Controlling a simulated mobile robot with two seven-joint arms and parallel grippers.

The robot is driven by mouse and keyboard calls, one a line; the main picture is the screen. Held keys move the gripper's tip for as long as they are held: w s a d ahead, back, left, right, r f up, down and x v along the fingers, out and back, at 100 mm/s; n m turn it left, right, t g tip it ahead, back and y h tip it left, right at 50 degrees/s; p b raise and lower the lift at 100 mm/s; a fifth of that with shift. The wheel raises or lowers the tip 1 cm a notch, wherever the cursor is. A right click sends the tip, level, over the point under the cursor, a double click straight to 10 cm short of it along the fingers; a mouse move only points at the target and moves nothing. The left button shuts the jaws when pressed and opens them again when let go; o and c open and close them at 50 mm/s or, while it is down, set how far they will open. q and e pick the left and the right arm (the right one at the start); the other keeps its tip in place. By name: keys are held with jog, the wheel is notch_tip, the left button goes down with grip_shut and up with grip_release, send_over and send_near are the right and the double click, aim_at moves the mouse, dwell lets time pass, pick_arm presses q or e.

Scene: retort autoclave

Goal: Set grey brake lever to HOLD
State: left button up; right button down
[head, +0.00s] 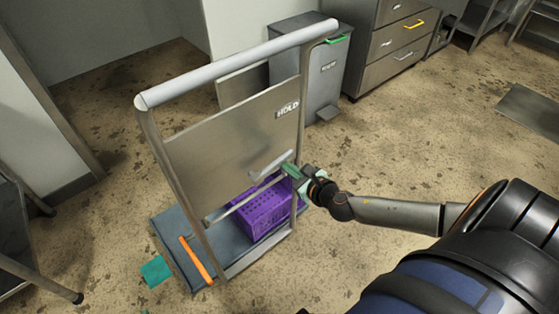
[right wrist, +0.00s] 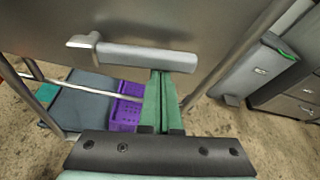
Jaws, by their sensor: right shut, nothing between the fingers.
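The grey brake lever (head: 272,165) sits on the lower part of the cart's steel panel (head: 225,140). It lies near horizontal, with its pivot at its left end, and also shows in the right wrist view (right wrist: 140,56). The HOLD label (head: 287,109) is higher up, near the panel's upper right edge. My right gripper (head: 289,170) is shut and empty, with its green fingertips (right wrist: 160,76) at the lower edge of the lever, near its free right end. I cannot tell whether they touch it. My left gripper is not in view.
The cart has a light grey push handle (head: 235,62) and a blue-grey deck (head: 172,235) bearing a purple crate (head: 265,212) and an orange bar (head: 196,260). A grey bin (head: 322,75) and drawer cabinet (head: 390,45) stand behind. Floor at the right is mostly clear.

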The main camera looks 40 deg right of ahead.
aim_at(286, 160)
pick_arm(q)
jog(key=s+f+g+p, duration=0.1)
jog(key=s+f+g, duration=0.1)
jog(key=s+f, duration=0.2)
pick_arm(e)
jog(key=r+n+p, duration=0.1)
jog(key=r+h+p, duration=0.1)
jog(key=p, duration=0.1)
jog(key=r+n+p, duration=0.1)
jog(key=shift+a+r+n+t+h+p, duration=0.3)
jog(key=shift+r+p, duration=0.05)
jog(key=shift+p, duration=0.05)
jog(key=shift+a+r+n+h+p, duration=0.35)
jog(key=shift+r+n+p, duration=0.35)
jog(key=shift+p, duration=0.55)
jog(key=shift+n, duration=0.3)
jog(key=shift+a+r+n+p, duration=0.2)
jog(key=shift+n+p, duration=0.1)
jog(key=shift+p, duration=0.35)
jog(key=shift+a+t+h, duration=0.1)
jog(key=shift+t+h, duration=0.2)
jog(key=shift+h, duration=0.05)
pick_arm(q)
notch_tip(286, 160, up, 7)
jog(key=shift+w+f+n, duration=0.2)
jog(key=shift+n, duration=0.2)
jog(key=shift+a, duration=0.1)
